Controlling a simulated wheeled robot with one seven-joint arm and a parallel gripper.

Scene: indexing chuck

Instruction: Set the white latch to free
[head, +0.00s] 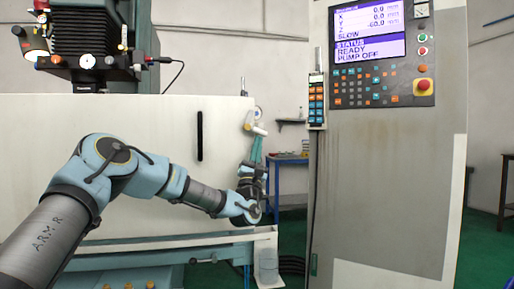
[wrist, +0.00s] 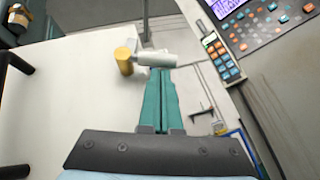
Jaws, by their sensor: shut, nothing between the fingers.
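The white latch (head: 260,130) is a short white cylinder joined to a gold-coloured round piece (head: 249,120) at the right end of the white machine panel. In the wrist view the white latch (wrist: 157,59) points right from the gold piece (wrist: 124,61). My gripper (head: 257,140) points upward just below the latch. Its teal fingers are together and empty. In the wrist view the fingertips (wrist: 158,76) end right at the lower edge of the white cylinder. I cannot tell whether they touch it.
The white panel (head: 170,190) has a black vertical handle (head: 199,136) left of my gripper. A control cabinet (head: 390,180) stands close on the right, with a hanging keypad (head: 317,102) on its edge. A blue table (head: 288,170) stands in the background between them.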

